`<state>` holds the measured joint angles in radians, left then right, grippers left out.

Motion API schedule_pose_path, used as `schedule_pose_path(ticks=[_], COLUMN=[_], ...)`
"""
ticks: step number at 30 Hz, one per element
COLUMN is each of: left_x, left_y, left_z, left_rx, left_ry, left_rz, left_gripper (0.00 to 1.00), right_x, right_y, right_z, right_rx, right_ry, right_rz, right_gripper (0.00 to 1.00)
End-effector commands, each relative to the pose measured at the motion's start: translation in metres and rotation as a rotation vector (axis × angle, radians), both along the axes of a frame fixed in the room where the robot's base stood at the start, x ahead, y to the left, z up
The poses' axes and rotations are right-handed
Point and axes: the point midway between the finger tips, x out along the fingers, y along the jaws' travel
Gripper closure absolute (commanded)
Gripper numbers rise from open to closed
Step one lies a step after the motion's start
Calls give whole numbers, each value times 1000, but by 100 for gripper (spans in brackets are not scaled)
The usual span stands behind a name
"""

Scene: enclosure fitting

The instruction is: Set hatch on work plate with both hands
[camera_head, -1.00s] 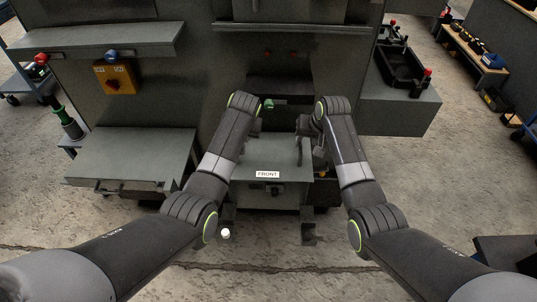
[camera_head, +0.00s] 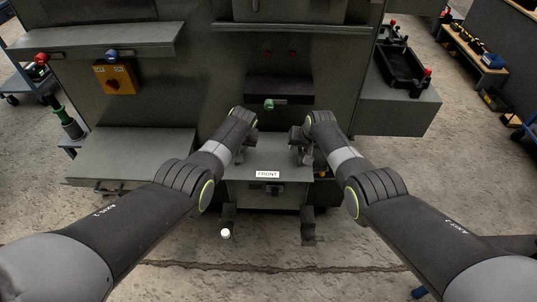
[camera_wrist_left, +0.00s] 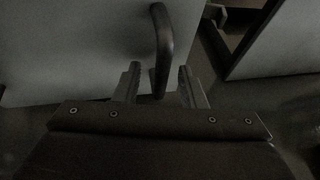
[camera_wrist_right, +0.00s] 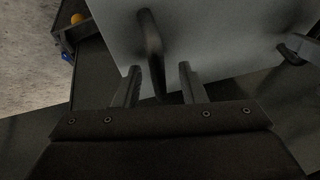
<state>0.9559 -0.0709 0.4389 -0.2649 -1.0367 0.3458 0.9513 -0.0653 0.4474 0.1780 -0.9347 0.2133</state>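A flat grey panel (camera_head: 270,147), apparently the hatch on the work plate, lies level in front of me; I cannot make out a seam between the two. A white FRONT label (camera_head: 267,174) is at its near edge. My left gripper (camera_wrist_left: 159,82) is open, with a dark bar handle (camera_wrist_left: 163,40) between its parted fingers. My right gripper (camera_wrist_right: 159,80) is open too, with another bar handle (camera_wrist_right: 150,38) between its fingers. Gaps show beside both handles. In the head view, the left gripper (camera_head: 240,152) is partly hidden by its arm; the right gripper (camera_head: 300,148) is at the panel's right side.
A grey cabinet with a green knob (camera_head: 269,104) stands behind the panel. A side shelf (camera_head: 135,150) is at left, and a ledge with a black tray (camera_head: 402,70) is at right. A yellow switch box (camera_head: 115,78) is on the left wall.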

Motion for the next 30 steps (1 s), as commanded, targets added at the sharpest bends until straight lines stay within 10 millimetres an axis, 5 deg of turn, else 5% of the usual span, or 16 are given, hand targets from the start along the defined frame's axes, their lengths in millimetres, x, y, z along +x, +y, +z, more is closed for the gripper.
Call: schedule_pose_path(ticks=[20, 30], left_x=[2, 2], left_y=[3, 3], left_z=[-8, -8], left_rx=[-1, -1], left_ry=[0, 0], left_rz=[2, 2], left_gripper=[63, 100], right_x=[2, 2], right_y=[0, 0], right_z=[-8, -8], right_rx=[-2, -2], right_ry=[0, 0], right_rz=[-3, -3], right_gripper=[63, 100])
